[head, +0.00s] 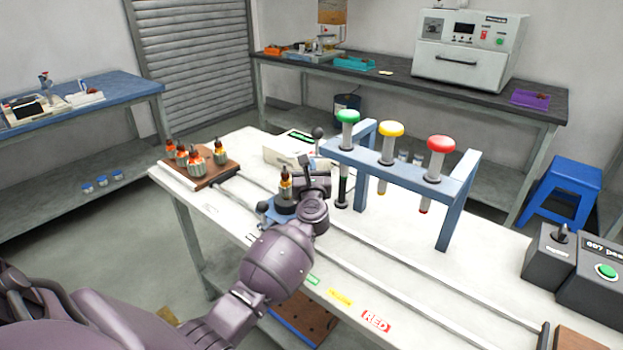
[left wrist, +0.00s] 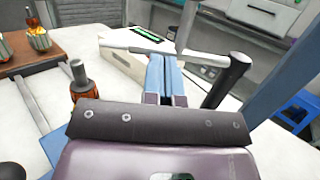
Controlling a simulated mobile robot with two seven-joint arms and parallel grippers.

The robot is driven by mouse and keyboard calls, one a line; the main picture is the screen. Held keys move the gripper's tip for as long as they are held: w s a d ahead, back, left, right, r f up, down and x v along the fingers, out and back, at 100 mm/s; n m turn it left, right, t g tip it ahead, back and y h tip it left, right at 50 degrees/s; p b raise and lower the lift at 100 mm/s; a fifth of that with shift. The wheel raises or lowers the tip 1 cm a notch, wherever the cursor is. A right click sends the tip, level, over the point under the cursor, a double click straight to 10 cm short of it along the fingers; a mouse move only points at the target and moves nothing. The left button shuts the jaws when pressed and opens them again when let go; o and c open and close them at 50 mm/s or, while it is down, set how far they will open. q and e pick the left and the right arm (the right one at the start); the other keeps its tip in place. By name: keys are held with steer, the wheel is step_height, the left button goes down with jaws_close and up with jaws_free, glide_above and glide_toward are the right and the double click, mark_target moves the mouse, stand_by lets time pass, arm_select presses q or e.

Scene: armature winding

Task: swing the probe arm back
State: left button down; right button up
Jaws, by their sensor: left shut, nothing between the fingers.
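The white tester box (head: 283,152) with a green display stands on the table beyond my left gripper. In the left wrist view, the box (left wrist: 125,62) lies behind a pale grey bar (left wrist: 195,57), which looks like the probe arm. The bar runs across the view to a dark handle (left wrist: 226,82) on the right. My left gripper (head: 318,164) is shut and empty. Its blue fingers (left wrist: 166,75) point at the bar; whether they touch it I cannot tell. An armature (head: 286,186) stands upright on a blue carriage (head: 278,212) beside the gripper. My right gripper is out of view.
A blue frame (head: 460,198) with green, yellow and red-topped plungers stands right of my left gripper. Several armatures sit on a wooden board (head: 215,172) at left. Rails (head: 420,283) run along the table. A control box (head: 595,272) stands at far right.

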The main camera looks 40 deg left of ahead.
arm_select(q)
steer(key=shift+w+a+r, duration=0.1)
steer(key=shift+w+a, duration=0.2)
steer(key=shift+w, duration=0.05)
steer(key=shift+w+a, duration=0.45)
stand_by(0.4)
